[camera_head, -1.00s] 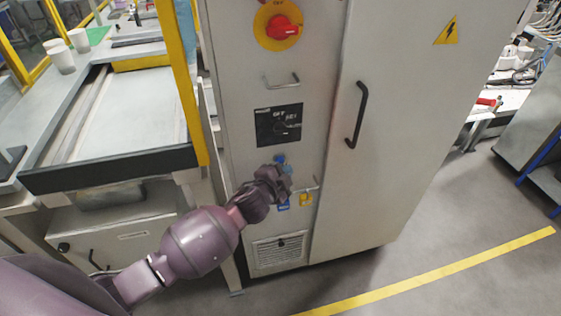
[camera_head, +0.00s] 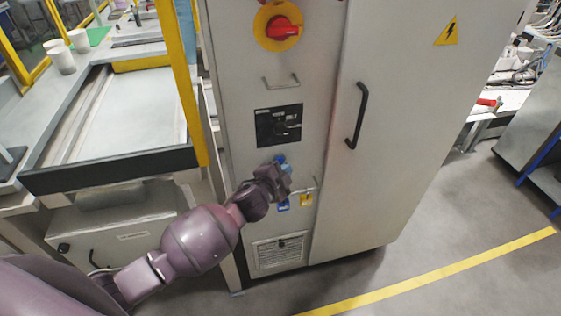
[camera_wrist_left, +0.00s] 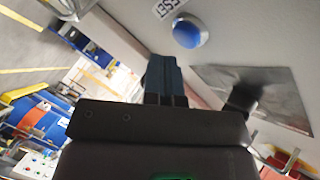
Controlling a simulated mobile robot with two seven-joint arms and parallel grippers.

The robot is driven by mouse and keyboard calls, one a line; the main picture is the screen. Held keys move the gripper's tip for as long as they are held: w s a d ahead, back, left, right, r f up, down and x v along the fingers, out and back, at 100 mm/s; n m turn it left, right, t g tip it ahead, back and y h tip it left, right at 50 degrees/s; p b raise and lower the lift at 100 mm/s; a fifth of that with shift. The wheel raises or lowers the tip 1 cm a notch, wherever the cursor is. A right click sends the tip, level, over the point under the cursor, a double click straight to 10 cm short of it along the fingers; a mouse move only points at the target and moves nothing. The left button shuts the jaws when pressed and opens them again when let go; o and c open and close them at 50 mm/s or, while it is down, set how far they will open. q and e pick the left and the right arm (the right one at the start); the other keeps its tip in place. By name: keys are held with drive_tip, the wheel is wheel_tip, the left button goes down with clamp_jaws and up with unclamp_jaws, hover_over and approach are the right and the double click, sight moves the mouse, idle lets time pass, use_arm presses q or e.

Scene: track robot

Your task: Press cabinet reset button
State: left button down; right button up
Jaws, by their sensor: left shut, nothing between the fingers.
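The tall grey cabinet (camera_head: 300,60) stands in the middle of the head view. A round blue button (camera_wrist_left: 188,32) with a pale rim sits on the cabinet face in the left wrist view, beside a partly cut-off lettered label (camera_wrist_left: 168,6). In the head view a bit of the blue button (camera_head: 280,159) shows just above my left gripper (camera_head: 284,176). My left gripper is shut and empty, its fingertips close to the cabinet face. In the wrist view the fingers (camera_wrist_left: 165,78) are beside the button; I cannot tell whether they touch the cabinet. My right gripper is out of view.
A red rotary switch (camera_head: 284,28) on a yellow disc, a black panel (camera_head: 278,125) and a small handle (camera_head: 281,81) are on the cabinet front. A black door handle (camera_head: 357,115) sticks out at right. A yellow post (camera_head: 182,80) and a workbench (camera_head: 120,120) stand left.

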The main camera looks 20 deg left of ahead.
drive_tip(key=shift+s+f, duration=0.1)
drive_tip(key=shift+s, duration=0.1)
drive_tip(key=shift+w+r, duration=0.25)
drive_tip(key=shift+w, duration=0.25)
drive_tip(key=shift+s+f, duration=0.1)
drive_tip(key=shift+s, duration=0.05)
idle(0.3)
use_arm(q)
drive_tip(key=shift+w+a, duration=0.25)
drive_tip(key=shift+w, duration=0.1)
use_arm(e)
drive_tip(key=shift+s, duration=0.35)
use_arm(q)
drive_tip(key=shift+w, duration=0.1)
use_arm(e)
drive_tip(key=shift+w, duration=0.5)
